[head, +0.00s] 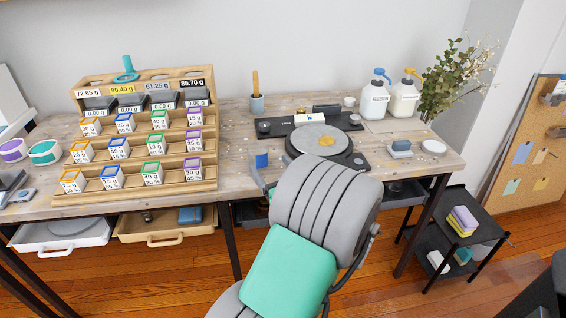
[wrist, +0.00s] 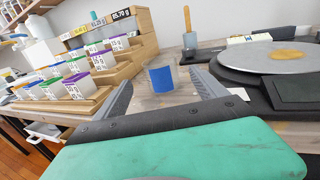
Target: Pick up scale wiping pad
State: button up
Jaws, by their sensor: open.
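A small blue and grey block (head: 400,147) lies on the table right of the round scale (head: 320,137); it may be the wiping pad, but its label cannot be read. An amber patch marks the scale plate, also in the wrist view (wrist: 270,63). My gripper (wrist: 160,78) is open and empty, its two grey fingers apart. Ahead between the fingers stands a clear cup-like thing with a blue face (wrist: 161,78); in the head view the blue face (head: 262,160) shows left of the scale. My arm hides part of the table front.
A wooden rack (head: 146,130) of labelled boxes stands at left. A brush cup (head: 257,104), white pump bottles (head: 375,98) and a white round dish (head: 434,147) stand on the table. Drawers below hang open. A dark cart (head: 460,235) holds a yellow and purple sponge (head: 462,220).

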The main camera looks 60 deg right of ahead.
aim_at(401, 150)
jog(key=z, duration=2.9)
